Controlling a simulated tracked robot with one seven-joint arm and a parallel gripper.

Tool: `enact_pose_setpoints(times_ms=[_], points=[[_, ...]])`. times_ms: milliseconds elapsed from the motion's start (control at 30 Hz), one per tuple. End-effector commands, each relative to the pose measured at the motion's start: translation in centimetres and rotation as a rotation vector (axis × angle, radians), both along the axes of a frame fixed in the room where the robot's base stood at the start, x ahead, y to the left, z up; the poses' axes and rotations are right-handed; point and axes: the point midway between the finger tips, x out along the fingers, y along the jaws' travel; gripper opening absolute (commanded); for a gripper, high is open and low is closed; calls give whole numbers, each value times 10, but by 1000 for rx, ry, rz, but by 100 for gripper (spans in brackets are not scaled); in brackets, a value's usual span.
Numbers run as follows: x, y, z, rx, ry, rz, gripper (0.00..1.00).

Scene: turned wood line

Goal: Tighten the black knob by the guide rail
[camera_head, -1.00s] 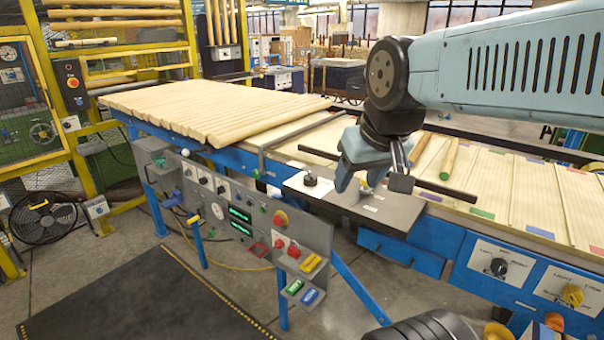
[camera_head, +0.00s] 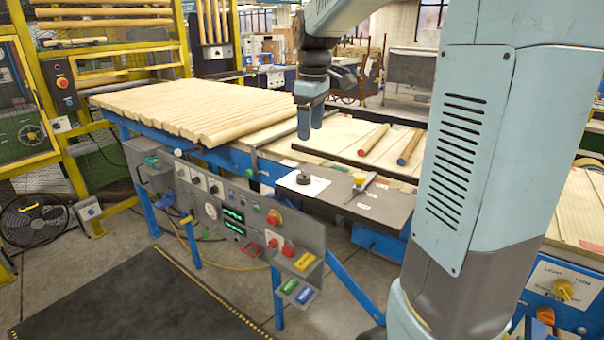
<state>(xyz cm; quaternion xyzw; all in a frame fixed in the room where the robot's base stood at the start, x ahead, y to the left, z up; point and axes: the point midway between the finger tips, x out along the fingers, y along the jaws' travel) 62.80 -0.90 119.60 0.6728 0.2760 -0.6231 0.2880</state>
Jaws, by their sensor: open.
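The black knob (camera_head: 304,176) stands on a white square on the grey plate (camera_head: 338,203) at the edge of the blue-framed line. A long dark guide rail (camera_head: 350,163) runs just behind the plate. My gripper (camera_head: 310,128) points down, above and behind the knob in the picture. Its two blue fingers are apart with nothing between them. It does not touch the knob. A yellow knob (camera_head: 360,178) and a grey lever-like piece (camera_head: 361,188) are on the same plate, to the right.
Two loose dowels, one red-ended (camera_head: 373,139) and one blue-ended (camera_head: 409,147), lie behind the rail. Many dowels (camera_head: 190,107) cover the line at left. A control panel (camera_head: 240,215) with buttons stands in front. My arm hides much of the right side.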

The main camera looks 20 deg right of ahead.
Motion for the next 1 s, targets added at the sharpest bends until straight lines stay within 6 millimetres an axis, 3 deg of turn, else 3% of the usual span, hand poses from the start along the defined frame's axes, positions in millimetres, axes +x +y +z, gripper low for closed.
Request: enact_pose_setpoints(times_ms=[100, 300, 533, 1000], points=[[24, 2, -9, -10, 38, 73, 69], [42, 2, -17, -17, 69, 139, 69], [44, 2, -35, -17, 74, 147, 69], [43, 2, -116, -17, 74, 146, 69]])
